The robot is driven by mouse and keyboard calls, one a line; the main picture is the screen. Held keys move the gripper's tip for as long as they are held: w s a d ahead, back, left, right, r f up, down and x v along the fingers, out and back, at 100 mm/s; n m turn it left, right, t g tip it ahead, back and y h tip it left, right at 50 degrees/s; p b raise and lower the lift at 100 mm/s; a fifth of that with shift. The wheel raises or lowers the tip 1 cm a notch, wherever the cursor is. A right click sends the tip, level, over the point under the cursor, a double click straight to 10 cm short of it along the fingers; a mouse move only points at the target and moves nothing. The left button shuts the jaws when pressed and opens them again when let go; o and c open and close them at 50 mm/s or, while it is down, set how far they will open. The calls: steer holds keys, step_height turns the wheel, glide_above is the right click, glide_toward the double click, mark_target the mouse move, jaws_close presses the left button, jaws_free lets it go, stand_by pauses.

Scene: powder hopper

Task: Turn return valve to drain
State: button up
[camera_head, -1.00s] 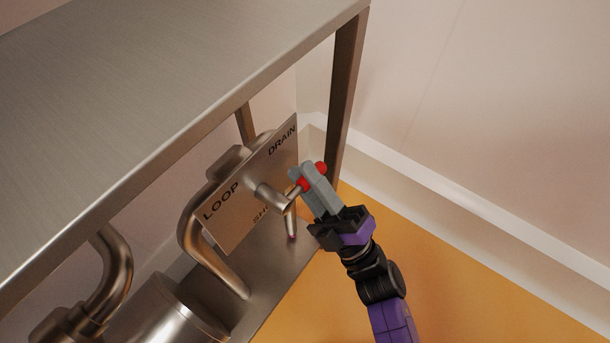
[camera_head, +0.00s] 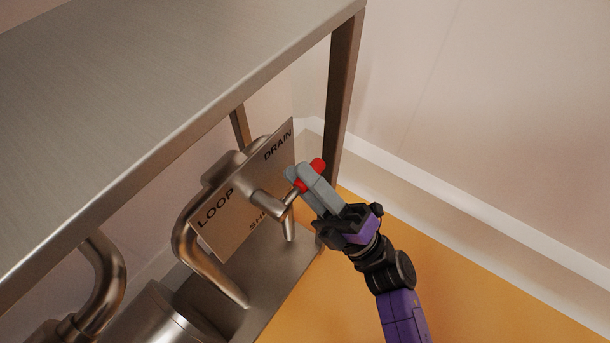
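The return valve has a metal hub and stem (camera_head: 265,203) in front of a tilted plate (camera_head: 238,212) marked LOOP at left, DRAIN at upper right and a partly hidden word starting "SH" below. Its lever has a red grip (camera_head: 318,165) and points up and to the right in the picture, past the plate's right edge. My gripper (camera_head: 307,181) has its grey fingers around the red grip, which shows on both sides of them. The fingers look closed on it. The part of the grip between the fingers is hidden.
A metal shelf top (camera_head: 150,85) overhangs the valve from the left. A shelf leg (camera_head: 342,95) stands just behind my gripper. Bent pipes (camera_head: 105,275) and a metal cylinder (camera_head: 160,315) lie at lower left. The orange floor (camera_head: 450,290) at right is clear up to the wall.

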stand_by(0.3)
steer(key=p+v, duration=0.1)
steer(key=v, duration=0.7)
steer(key=shift+r, duration=0.1)
stand_by(0.4)
